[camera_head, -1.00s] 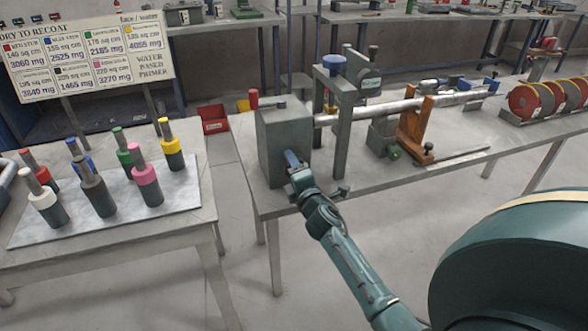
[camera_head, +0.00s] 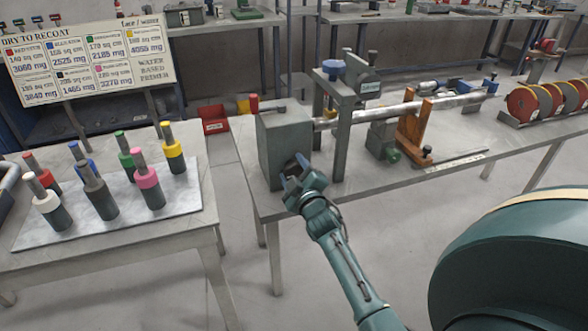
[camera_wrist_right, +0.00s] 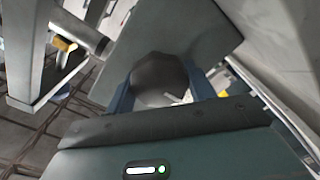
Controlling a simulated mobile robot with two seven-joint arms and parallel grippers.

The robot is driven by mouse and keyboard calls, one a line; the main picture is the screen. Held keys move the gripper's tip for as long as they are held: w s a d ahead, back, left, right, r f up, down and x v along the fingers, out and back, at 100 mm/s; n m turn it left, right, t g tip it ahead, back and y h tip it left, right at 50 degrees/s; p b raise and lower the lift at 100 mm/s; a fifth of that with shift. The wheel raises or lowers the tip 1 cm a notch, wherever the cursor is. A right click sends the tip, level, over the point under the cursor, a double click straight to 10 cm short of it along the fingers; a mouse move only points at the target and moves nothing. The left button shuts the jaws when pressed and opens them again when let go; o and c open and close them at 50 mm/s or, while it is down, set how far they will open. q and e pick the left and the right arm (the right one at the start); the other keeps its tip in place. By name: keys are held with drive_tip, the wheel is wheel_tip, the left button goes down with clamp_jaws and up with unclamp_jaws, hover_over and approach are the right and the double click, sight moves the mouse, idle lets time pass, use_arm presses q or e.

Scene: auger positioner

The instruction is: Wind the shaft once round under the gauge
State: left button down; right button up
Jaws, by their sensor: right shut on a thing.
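The grey headstock box (camera_head: 283,145) stands at the left end of the bench. The steel shaft (camera_head: 375,113) runs from it to the right, under the gauge frame. My right gripper (camera_head: 297,170) is at the front face of the box. In the right wrist view its blue fingers (camera_wrist_right: 158,92) close on both sides of a dark, rounded knob (camera_wrist_right: 160,72). The knob's link to the box is hidden. My left gripper is out of view.
An orange bracket (camera_head: 413,135) stands by the shaft. On the left table (camera_head: 40,285), several coloured cylinders stand on a pale slab. A price-like board (camera_head: 90,60) is behind.

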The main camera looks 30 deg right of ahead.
drive_tip(key=shift+m, duration=0.8)
drive_tip(key=o, duration=1)
drive_tip(key=shift+c, duration=0.2)
drive_tip(key=v, duration=1.2)
